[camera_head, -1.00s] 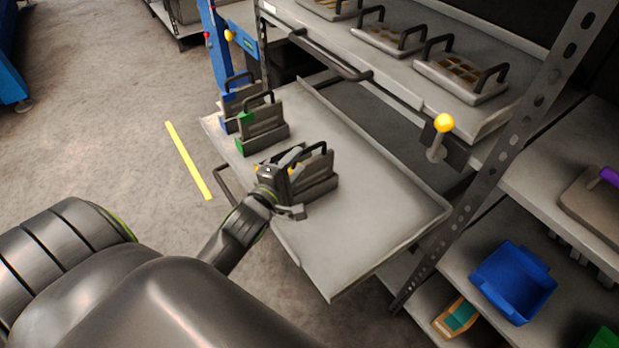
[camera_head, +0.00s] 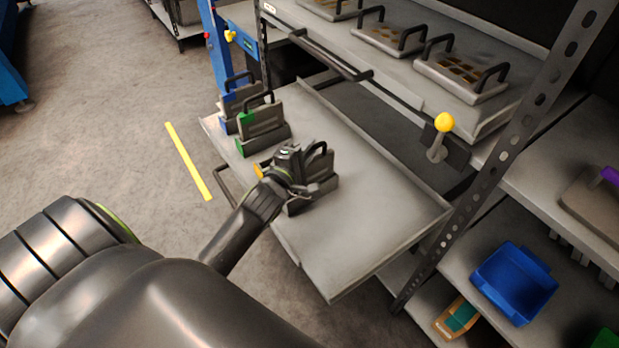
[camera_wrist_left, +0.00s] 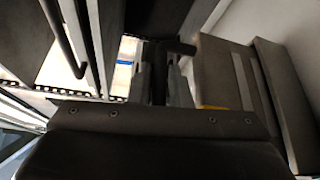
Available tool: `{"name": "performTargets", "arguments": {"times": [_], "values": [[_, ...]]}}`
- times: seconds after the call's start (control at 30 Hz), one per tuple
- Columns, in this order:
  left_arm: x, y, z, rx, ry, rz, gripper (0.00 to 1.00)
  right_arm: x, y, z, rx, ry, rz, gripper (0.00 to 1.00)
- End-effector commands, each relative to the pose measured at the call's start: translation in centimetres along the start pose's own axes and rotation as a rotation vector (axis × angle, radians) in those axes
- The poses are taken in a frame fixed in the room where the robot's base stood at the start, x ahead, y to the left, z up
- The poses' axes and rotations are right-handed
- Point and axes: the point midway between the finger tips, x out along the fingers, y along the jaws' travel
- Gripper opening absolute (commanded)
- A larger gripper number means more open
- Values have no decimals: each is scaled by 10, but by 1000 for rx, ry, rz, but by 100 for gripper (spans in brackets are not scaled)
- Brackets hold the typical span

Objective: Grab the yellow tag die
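The die under my left gripper (camera_head: 300,178) is a grey block (camera_head: 325,186) with a black handle (camera_head: 320,149), at the near left edge of the tray. My gripper hides much of its left end. In the left wrist view, the die (camera_wrist_left: 228,75) is at right with a small yellow patch on it. Its dark handle (camera_wrist_left: 178,46) is at the fingertips, and part of it appears between the fingers. Whether the fingers press on it I cannot tell. My right gripper is out of view.
A green-tagged die (camera_head: 262,128) and a blue-tagged die (camera_head: 237,98) stand behind on the tray (camera_head: 375,210). The tray's right part is clear. A yellow-knobbed lever (camera_head: 444,124) is at the rack. A blue bin (camera_head: 512,283) is on the lower right shelf.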

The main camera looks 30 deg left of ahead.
Motion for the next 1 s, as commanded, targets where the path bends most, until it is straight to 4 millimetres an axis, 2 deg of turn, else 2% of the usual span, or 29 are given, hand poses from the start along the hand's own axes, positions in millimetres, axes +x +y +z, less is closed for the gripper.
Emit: {"name": "performTargets", "arguments": {"times": [0.03,0.1,0.13,1.0], "values": [[0,0,0,0,0,0,10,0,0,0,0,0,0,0],[0,0,0,0,0,0,1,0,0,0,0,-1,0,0],[0,0,0,0,0,0,0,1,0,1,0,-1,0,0],[0,-1,0,-1,1,-2,0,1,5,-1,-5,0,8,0]]}}
